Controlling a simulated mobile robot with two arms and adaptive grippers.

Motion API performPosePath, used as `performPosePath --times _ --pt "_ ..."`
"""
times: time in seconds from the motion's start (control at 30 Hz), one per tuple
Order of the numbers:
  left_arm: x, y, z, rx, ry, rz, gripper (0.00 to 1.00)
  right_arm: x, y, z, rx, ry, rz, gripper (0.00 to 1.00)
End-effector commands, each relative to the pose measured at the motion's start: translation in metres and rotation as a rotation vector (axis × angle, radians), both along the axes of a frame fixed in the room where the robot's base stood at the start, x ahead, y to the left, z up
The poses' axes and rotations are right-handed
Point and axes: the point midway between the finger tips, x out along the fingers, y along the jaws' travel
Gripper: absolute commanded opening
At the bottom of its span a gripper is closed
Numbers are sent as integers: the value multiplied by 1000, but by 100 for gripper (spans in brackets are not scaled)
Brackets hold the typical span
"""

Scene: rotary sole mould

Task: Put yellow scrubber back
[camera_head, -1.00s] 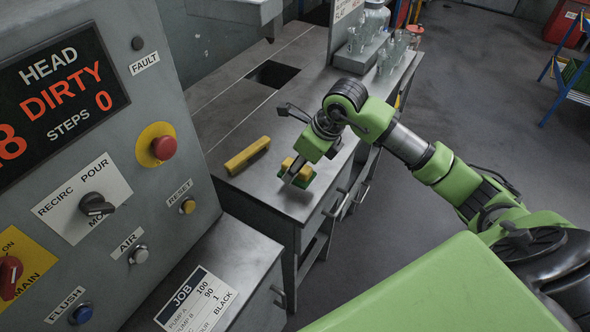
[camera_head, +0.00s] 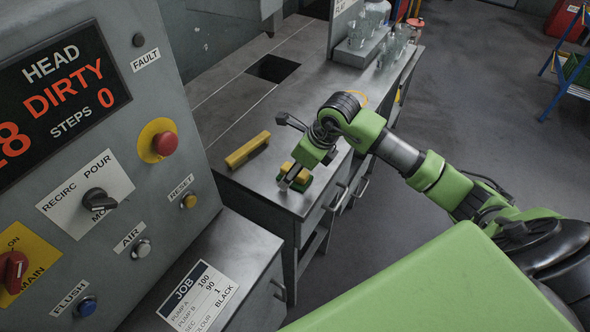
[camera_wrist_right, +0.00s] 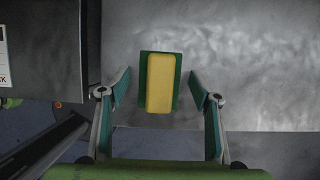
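The scrubber, a yellow block on a green pad (camera_wrist_right: 160,82), lies on the grey bench top. In the head view it shows at the bench's near right corner (camera_head: 300,178), partly hidden by the gripper. My right gripper (camera_wrist_right: 160,85) is open around it. In the right wrist view the fingertips stand on either side of the scrubber, with a clear gap on both sides. In the head view my right gripper (camera_head: 293,180) points down at it. My left gripper is not in view.
A long yellow bar (camera_head: 247,150) lies on the bench (camera_head: 235,120) left of the scrubber. The bench has a dark square opening (camera_head: 273,68). Glassware (camera_head: 390,50) stands at its far end. The control panel (camera_head: 110,225) stands close on the left.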

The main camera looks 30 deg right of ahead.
Motion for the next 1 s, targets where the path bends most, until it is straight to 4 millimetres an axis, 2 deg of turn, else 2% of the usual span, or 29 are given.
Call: performPosePath --times 0.27,0.37,0.73,0.9,1.0 --pt "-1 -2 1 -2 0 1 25 -1 -1 6 -1 -2 1 58" --pt "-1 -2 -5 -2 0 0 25 -6 -5 20 -2 -5 -1 58" --pt "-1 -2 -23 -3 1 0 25 -32 -20 91 -1 -4 0 58" --pt "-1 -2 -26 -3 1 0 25 -38 -23 108 0 -1 0 58" --pt "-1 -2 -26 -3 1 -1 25 -40 -23 112 1 0 0 58"
